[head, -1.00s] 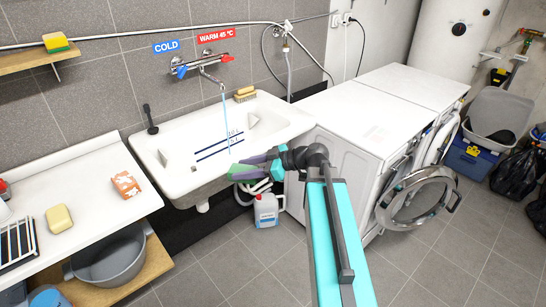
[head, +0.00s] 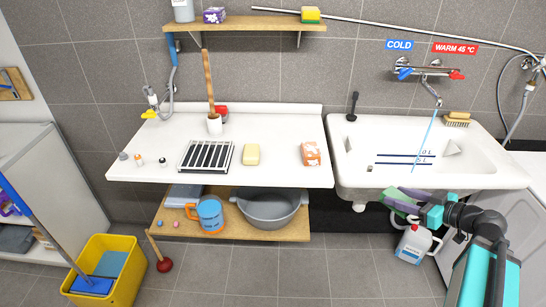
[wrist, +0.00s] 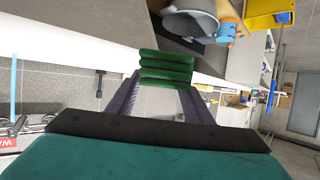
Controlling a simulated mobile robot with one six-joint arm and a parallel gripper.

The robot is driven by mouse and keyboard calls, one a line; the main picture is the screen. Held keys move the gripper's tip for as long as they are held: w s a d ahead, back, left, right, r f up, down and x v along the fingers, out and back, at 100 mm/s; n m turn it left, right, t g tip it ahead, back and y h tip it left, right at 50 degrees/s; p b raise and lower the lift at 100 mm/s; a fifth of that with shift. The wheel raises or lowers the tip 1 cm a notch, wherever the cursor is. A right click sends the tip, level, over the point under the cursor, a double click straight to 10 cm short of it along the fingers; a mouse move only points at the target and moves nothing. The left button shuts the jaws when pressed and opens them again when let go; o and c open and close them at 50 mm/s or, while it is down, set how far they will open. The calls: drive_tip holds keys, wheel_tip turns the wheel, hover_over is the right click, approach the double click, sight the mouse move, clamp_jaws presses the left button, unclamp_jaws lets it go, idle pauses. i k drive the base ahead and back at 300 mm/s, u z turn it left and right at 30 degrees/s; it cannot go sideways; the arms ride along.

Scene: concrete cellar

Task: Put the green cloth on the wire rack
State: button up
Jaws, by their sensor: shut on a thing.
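The green cloth (wrist: 166,69) is a folded, layered bundle between the fingers of my gripper (wrist: 165,92) in the wrist view. In the head view my gripper (head: 400,197) is shut on the cloth, in front of the sink's front edge, and only a little green shows there. The wire rack (head: 206,170) appears to be the flat, dark-slatted rack with a pale frame on the left part of the white counter. It is well to the left of my gripper, and nothing lies on it.
A yellow sponge (head: 251,155) and an orange patterned packet (head: 310,153) lie right of the rack. The sink (head: 480,165) is at right; a jug (head: 412,246) stands below my gripper.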

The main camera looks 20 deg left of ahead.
sight(207, 152)
drive_tip(key=k, duration=0.5)
drive_tip(key=z, duration=0.15)
drive_tip(key=i, duration=0.5)
drive_tip(key=u, duration=1.2)
